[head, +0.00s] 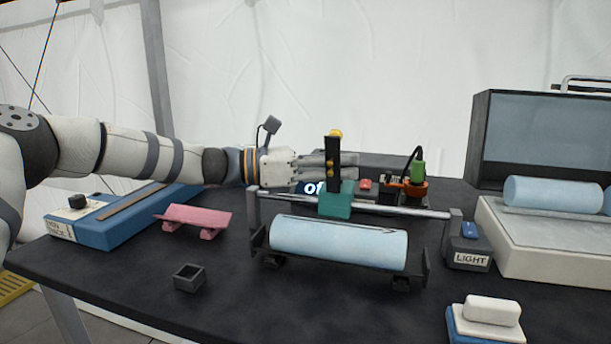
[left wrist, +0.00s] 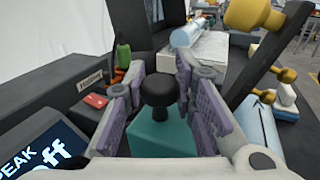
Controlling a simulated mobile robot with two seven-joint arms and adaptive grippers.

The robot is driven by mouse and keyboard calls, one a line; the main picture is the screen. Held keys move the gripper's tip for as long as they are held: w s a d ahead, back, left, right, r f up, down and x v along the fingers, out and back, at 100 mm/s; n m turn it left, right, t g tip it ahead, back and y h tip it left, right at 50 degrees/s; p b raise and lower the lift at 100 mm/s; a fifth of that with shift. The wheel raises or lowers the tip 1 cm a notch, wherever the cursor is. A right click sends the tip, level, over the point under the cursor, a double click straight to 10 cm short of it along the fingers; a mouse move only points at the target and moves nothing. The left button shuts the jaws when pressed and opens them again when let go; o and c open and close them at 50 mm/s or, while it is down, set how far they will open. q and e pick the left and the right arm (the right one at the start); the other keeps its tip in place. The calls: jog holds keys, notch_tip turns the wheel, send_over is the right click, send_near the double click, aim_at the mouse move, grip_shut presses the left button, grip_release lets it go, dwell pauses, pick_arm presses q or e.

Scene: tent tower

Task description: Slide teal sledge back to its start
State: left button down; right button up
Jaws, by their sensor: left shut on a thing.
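The teal sledge (head: 335,206) sits on a grey rail (head: 405,208), left of the rail's middle. It carries a black upright post (head: 333,150) with yellow knobs. My left gripper (head: 345,166) reaches in from the left, behind the post and above the sledge. In the left wrist view the teal sledge (left wrist: 165,138) has a round black knob (left wrist: 159,92) on top, between the fingers of my left gripper (left wrist: 160,80), which is shut on it. The yellow knobs (left wrist: 255,15) show at upper right there. My right gripper is not in view.
A pale blue cylinder (head: 340,242) lies in a black cradle in front of the rail. A LIGHT switch box (head: 468,250) stands at the rail's right end. A pink stand (head: 193,218), a small grey square frame (head: 189,277) and a blue box (head: 115,225) are at left.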

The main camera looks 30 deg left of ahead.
pick_arm(q)
jog(key=w+d+b, duration=0.1)
jog(key=w+d, duration=0.2)
jog(key=d, duration=1.2)
jog(key=shift+w+d+b, duration=0.15)
jog(key=shift+w+b, duration=0.15)
jog(key=shift+b, duration=0.05)
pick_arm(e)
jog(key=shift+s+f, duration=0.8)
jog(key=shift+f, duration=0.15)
pick_arm(q)
jog(key=c, duration=1.6)
grip_release()
jog(key=shift+d, duration=0.1)
jog(key=shift+c, duration=0.2)
jog(key=v, duration=1.1)
jog(key=shift+s+a, duration=0.15)
jog(key=shift+a, duration=0.2)
